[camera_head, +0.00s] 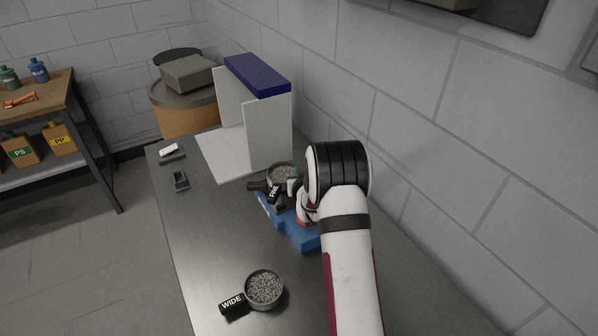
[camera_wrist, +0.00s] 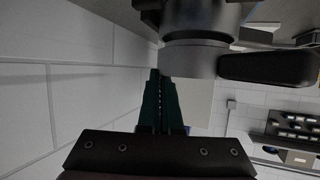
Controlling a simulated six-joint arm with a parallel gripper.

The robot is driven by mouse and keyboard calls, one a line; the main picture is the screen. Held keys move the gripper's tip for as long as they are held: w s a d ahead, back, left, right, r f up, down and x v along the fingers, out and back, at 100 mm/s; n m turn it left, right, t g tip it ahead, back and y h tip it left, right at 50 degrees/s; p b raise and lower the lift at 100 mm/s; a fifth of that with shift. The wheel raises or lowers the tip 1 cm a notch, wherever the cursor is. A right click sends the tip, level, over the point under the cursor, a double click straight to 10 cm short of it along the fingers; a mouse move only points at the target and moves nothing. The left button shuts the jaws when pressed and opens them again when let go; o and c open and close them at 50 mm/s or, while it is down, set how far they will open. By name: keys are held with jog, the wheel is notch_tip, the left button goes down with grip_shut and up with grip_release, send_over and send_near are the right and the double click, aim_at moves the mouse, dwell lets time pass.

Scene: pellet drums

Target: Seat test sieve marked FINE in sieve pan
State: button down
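The FINE sieve (camera_head: 283,173) is a round grey sieve with a mesh, and its black FINE tag (camera_head: 273,192) faces the head camera. In the wrist view, which looks upside down, the grey sieve wall (camera_wrist: 188,59) and black tag (camera_wrist: 265,68) show against a black round body, apparently the sieve pan (camera_wrist: 205,14). Sieve and pan line up closely; I cannot tell if the sieve is fully down. My gripper (camera_wrist: 155,74) has its green fingers close together at the sieve's edge, apparently pinching it. In the head view my arm partly hides them.
A blue base (camera_head: 303,236) lies under the work spot. A WIDE sieve (camera_head: 264,288) sits at the table's front. A white panelled enclosure with a blue top (camera_head: 258,75) stands behind. The table's left middle is clear.

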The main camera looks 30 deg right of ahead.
jog(key=shift+f, duration=0.7)
dwell(0.3)
jog(key=c, duration=1)
grip_release()
jog(key=s+a+r+g+y, duration=0.2)
jog(key=s+a+r+g, duration=0.2)
jog(key=s+a, duration=0.5)
jog(key=s+a+r+g+y, duration=0.2)
jog(key=s+a, duration=0.7)
jog(key=s, duration=1.1)
jog(key=s+a+r+m+g+y, duration=0.1)
jog(key=s+a+r+g, duration=0.5)
jog(key=s, duration=0.8)
jog(key=shift+s+a+r+g+y, duration=0.2)
jog(key=shift+a+y, duration=0.25)
jog(key=shift+a, duration=0.45)
jog(key=shift+s+a+r+g+y, duration=0.15)
jog(key=shift+a+y, duration=0.3)
jog(key=shift+a, duration=0.4)
